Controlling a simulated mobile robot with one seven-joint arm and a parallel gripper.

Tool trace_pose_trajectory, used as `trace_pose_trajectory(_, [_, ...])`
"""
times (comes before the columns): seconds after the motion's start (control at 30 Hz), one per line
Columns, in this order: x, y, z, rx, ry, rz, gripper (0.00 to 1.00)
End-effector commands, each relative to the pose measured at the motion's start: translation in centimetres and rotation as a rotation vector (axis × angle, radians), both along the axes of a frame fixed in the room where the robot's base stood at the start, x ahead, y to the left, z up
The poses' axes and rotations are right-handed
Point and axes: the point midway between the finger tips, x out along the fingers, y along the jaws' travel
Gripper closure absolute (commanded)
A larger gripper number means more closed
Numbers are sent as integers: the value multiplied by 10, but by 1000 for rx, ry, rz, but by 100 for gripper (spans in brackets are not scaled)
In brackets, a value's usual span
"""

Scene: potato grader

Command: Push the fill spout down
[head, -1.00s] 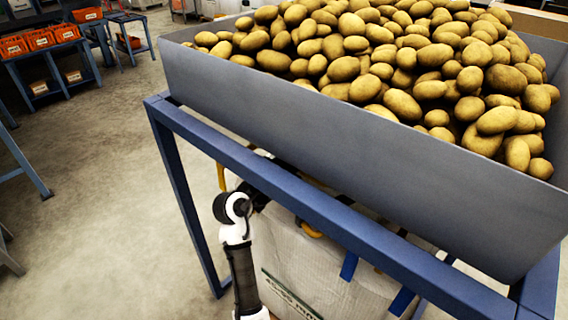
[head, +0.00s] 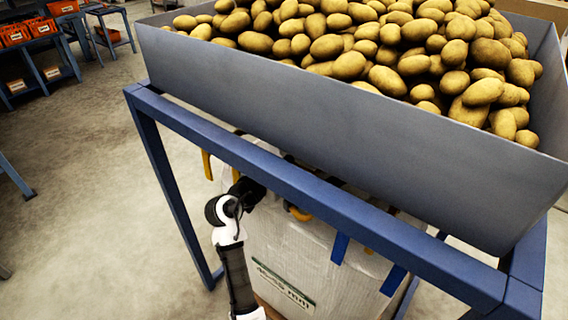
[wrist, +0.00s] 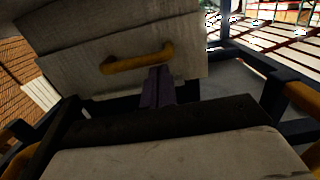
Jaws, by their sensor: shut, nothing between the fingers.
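A large white bulk bag (head: 290,250) with a printed green label, yellow loops and blue straps stands under the potato hopper. My arm reaches in beside its upper left corner, and my gripper is hidden behind the blue beam in the head view. In the wrist view my gripper (wrist: 158,76) shows as dark fingers, shut and empty. A pale fabric face with a yellow loop (wrist: 138,57) lies just beyond the fingertips, which look close to the loop; I cannot tell if they touch. I cannot clearly make out the fill spout in either view.
The grey hopper (head: 330,130), heaped with potatoes (head: 400,60), hangs over the bag and limits height. A blue frame beam (head: 300,190) and leg (head: 175,190) stand close to my arm. Free concrete floor (head: 80,170) lies left, with blue racks of orange bins behind.

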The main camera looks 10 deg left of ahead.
Motion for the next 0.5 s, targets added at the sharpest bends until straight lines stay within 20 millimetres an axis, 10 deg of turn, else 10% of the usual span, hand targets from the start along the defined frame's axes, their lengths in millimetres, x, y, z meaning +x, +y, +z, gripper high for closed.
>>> trace_pose_trajectory(0.5, [0,0,-57,-1,3,0,100])
